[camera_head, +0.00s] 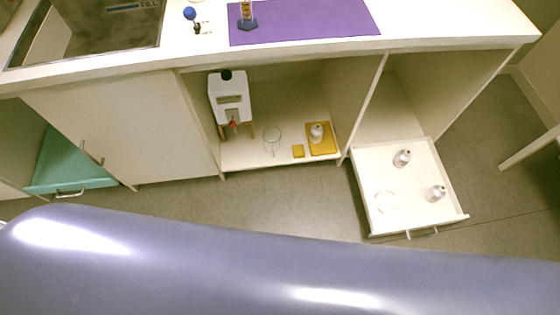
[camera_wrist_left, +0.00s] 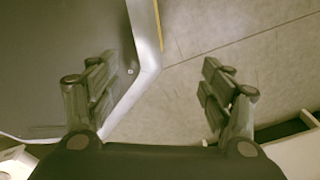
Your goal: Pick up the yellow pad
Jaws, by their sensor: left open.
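A small yellow pad (camera_head: 298,151) lies near the front edge of the open cabinet's floor in the head view. Just right of it is a larger yellow mat (camera_head: 328,149) with a white bottle (camera_head: 317,131) standing on it. I cannot be sure which yellow piece the task names. My left gripper (camera_wrist_left: 158,95) is open and empty in the left wrist view, with its fingers apart above the floor. No yellow pad shows between the fingers. My right gripper is in neither view.
A white dispenser (camera_head: 231,99) and a round clear glass item (camera_head: 271,136) stand left in the cabinet. An open drawer (camera_head: 378,166) with silver bottles (camera_head: 402,158) juts out at right. A purple mat (camera_head: 290,27) lies on the counter. A teal drawer (camera_head: 67,168) is open at left.

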